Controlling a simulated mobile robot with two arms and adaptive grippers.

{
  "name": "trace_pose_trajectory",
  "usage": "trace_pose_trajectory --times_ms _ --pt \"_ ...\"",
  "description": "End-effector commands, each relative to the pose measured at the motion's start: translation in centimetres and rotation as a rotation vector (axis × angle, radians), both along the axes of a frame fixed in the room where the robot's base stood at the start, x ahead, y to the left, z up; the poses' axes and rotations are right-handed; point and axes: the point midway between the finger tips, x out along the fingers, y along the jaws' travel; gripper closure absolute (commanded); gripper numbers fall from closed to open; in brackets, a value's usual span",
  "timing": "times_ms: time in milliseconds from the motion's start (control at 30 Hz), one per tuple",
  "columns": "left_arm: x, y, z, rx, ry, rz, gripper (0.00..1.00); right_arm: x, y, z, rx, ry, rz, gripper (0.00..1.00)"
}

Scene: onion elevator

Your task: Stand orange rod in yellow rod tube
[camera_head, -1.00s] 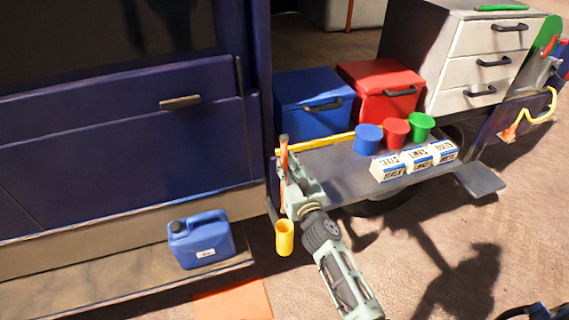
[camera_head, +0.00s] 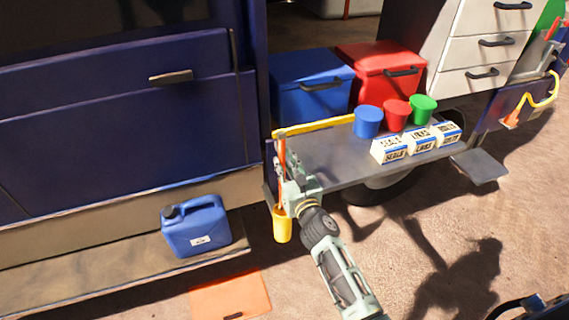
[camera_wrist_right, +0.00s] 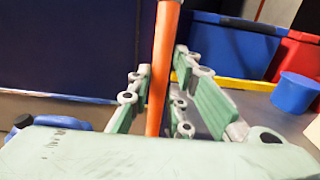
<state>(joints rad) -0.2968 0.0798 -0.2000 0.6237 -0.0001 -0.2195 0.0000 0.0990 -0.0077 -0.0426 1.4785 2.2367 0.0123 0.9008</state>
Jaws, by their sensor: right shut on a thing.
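My right gripper (camera_head: 284,178) is shut on the orange rod (camera_head: 281,152) at the left end of the grey shelf. The rod stands close to upright. The yellow rod tube (camera_head: 282,228) hangs just below the gripper at the shelf's corner. The rod's lower end shows at the tube's mouth; how deep it reaches inside is hidden. In the right wrist view the orange rod (camera_wrist_right: 163,60) runs between the green fingers (camera_wrist_right: 158,98); its lower end is hidden behind the gripper body. My left gripper is not in view.
The grey shelf (camera_head: 340,172) has a yellow rail (camera_head: 315,127) and carries blue, red and green cups and several labelled boxes. Blue (camera_head: 310,95) and red (camera_head: 380,75) bins stand behind. A blue jerrycan (camera_head: 197,228) stands on the step at left. Open ground lies in front.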

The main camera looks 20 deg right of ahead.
Motion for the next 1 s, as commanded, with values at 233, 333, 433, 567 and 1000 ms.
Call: trace_pose_trajectory --times_ms 233,333,433,567,1000 --pt "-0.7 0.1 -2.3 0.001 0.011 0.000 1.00 0.1 0.1 -2.1 0.002 -0.005 0.001 1.00" --pt "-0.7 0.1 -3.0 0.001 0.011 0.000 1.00 0.1 0.1 -2.9 0.001 -0.005 0.002 1.00" --pt "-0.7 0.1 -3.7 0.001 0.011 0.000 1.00 0.0 0.1 -3.7 0.000 -0.005 0.002 1.00" --pt "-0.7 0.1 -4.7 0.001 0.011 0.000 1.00 0.0 0.1 -4.7 0.001 -0.005 0.002 1.00" --pt "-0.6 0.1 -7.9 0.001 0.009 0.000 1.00 0.1 0.0 -8.2 0.001 -0.004 0.001 1.00"
